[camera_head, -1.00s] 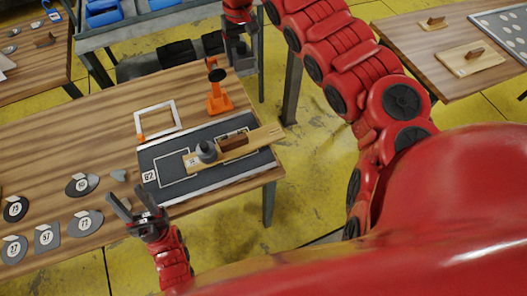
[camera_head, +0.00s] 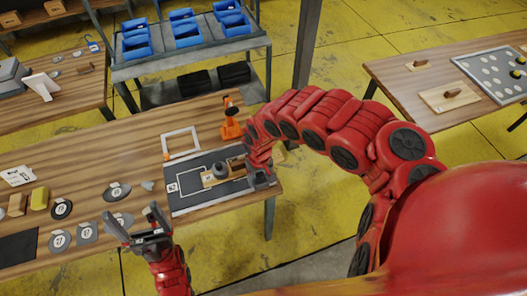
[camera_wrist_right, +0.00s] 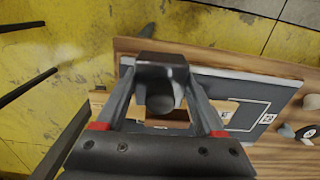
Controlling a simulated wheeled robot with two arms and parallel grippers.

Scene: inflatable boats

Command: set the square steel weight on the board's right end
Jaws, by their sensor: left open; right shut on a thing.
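The wooden board (camera_head: 209,181) lies on the dark mat (camera_head: 182,200) at the table's right side. A round grey weight (camera_head: 221,171) stands on the board's left part. My right gripper (camera_head: 262,177) is low over the board's right part and hides much of it. I cannot tell whether the weight touches the board. My left gripper (camera_head: 131,212) is open and empty above the table's front edge, left of the mat.
An orange stand (camera_head: 230,127) and a white square frame (camera_head: 181,142) stand behind the mat. Several numbered grey plates (camera_head: 87,232) lie on the table to the left. A cart with blue bins (camera_head: 187,36) is at the back.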

